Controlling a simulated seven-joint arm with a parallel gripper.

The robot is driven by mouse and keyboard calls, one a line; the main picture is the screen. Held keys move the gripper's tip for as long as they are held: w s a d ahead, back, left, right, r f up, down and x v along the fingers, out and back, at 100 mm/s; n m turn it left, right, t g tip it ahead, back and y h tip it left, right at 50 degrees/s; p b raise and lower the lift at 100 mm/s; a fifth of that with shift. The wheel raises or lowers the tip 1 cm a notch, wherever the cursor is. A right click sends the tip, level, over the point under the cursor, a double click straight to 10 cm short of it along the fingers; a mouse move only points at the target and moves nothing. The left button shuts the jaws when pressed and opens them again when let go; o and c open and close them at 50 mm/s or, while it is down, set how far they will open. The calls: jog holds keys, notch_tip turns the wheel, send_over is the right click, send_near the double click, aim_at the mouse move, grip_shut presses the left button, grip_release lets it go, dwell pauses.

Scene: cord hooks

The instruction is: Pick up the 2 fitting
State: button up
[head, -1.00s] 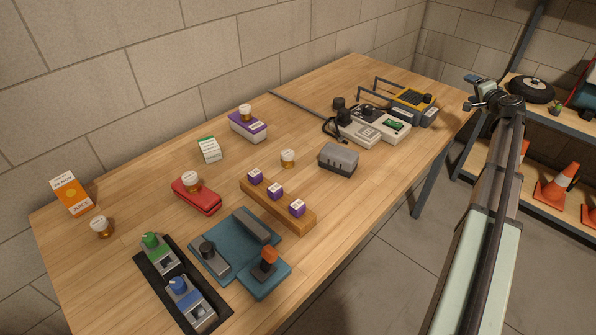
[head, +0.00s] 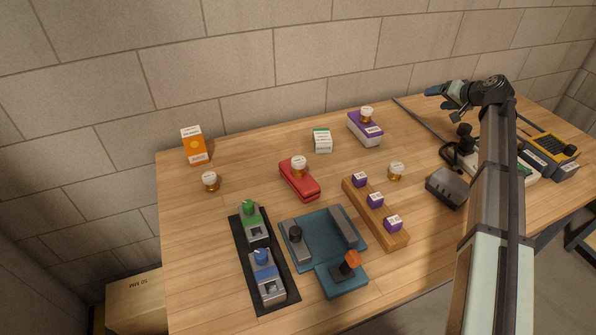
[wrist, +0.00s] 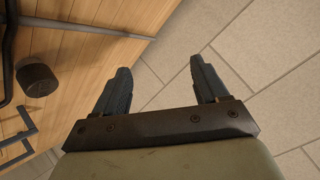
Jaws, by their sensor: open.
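Several small brass fittings with white labelled tops show in the head view. One fitting (head: 210,181) stands on the table at the left, and another fitting (head: 396,171) stands at the right. A third fitting (head: 299,165) sits on a red case (head: 301,183). A further fitting (head: 366,115) sits on a purple and white box (head: 364,130). The labels are too small to read, so I cannot tell which is the 2. My gripper (head: 441,97) is up at the right, apart from all of them. In the wrist view my gripper (wrist: 160,72) is open and empty.
A wooden bar (head: 363,203) carries purple cubes. A teal plate (head: 322,228) and a black tray (head: 284,268) with green-knobbed and blue-knobbed devices lie in front. A grey box (head: 447,188) and meters stand at the right. The table's left side is fairly clear.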

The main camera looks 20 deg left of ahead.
jog(key=s+a+n+g, duration=0.1)
jog(key=s+a, duration=0.1)
jog(key=a, duration=0.5)
jog(key=s+a+n+g, duration=0.1)
jog(key=s+a+n, duration=0.1)
jog(key=a, duration=0.5)
jog(key=s+a+n+g, duration=0.1)
jog(key=s+a+n, duration=0.1)
jog(key=a, duration=0.5)
jog(key=shift+s+a+f+g, duration=0.15)
jog(key=shift+s+g, duration=0.15)
jog(key=shift+s, duration=0.55)
jog(key=s+a+n+g+h, duration=0.1)
jog(key=s+a+n, duration=0.1)
jog(key=s+a, duration=0.5)
jog(key=s+a+n+g+h, duration=0.15)
jog(key=s+a, duration=0.25)
jog(key=a, duration=0.5)
jog(key=n+g+h, duration=0.2)
jog(key=n+h, duration=0.4)
jog(key=n, duration=0.3)
send_near(209, 176)
jog(key=shift+t+y, duration=0.25)
notch_tip(209, 176, down, 11)
jog(key=shift+s+d+f, duration=0.1)
jog(key=shift+s, duration=0.05)
jog(key=shift+c, duration=0.2)
jog(key=c, duration=1.2)
jog(key=shift+o, duration=0.2)
jog(key=shift+r, duration=0.2)
